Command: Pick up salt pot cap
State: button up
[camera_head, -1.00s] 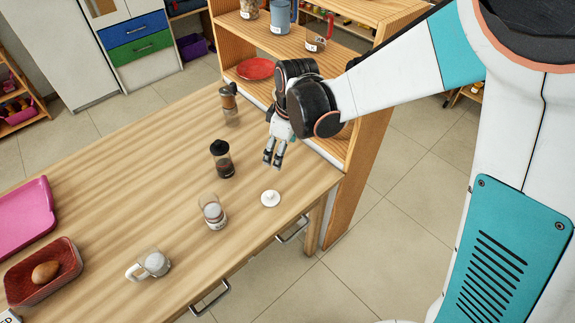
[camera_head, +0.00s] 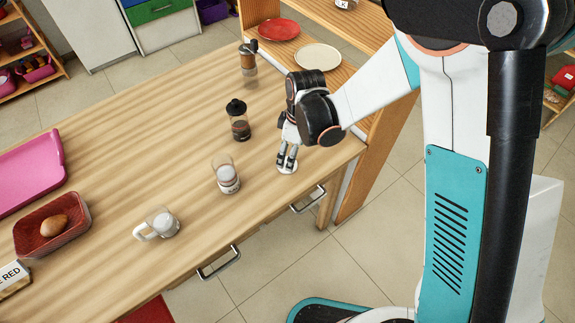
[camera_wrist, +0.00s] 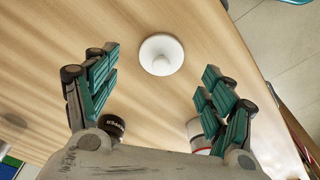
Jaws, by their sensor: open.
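The salt pot cap is a small white disc with a knob, lying on the wooden table near its right end. In the wrist view the cap (camera_wrist: 161,54) lies just beyond my open fingertips, about midway between them. In the head view my gripper (camera_head: 287,163) points down over the cap (camera_head: 286,169) and partly covers it. My gripper also shows in the wrist view (camera_wrist: 162,85), its two fingers apart with nothing between them. An open glass pot with white contents (camera_head: 227,176), likely the salt pot, stands upright to the left of my gripper.
A black-topped jar (camera_head: 238,120) and a brown-and-steel grinder (camera_head: 248,58) stand behind on the table (camera_head: 130,150). A glass mug (camera_head: 158,224), a red basket (camera_head: 50,232) and a pink tray (camera_head: 30,172) are to the left. A wooden shelf (camera_head: 375,150) borders the right end.

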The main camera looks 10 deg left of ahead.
jog(key=f, duration=0.1)
jog(key=f+b, duration=0.1)
jog(key=f, duration=0.1)
jog(key=a+f+b, duration=0.1)
jog(key=f, duration=0.1)
jog(key=shift+r, duration=0.1)
jog(key=c, duration=0.9)
